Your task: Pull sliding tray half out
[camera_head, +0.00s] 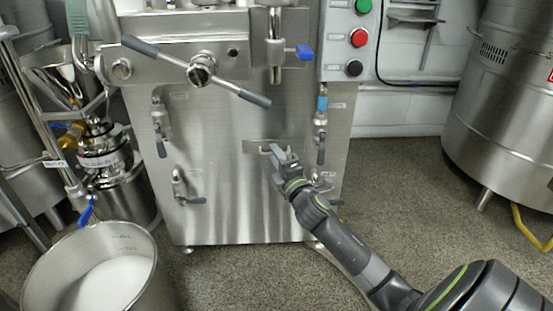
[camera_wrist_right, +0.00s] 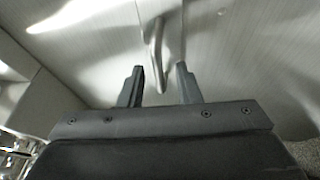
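The sliding tray front (camera_head: 250,146) is a narrow metal strip low on the steel cabinet's front, and it looks flush with the panel. Its bar handle (camera_wrist_right: 156,45) shows in the right wrist view, with its end between my right fingers. My right gripper (camera_head: 277,151) is at the tray front in the head view and covers part of it. In the right wrist view the right gripper (camera_wrist_right: 160,72) is open, with gaps between the fingers and the handle. My left gripper is not in view.
Valve handles (camera_head: 321,140) stick out close to the right of my gripper, with more on the left (camera_head: 182,188). A steel bucket (camera_head: 45,275) of white material stands at front left. A large drum (camera_head: 500,110) stands at right. The floor (camera_head: 400,190) between is open.

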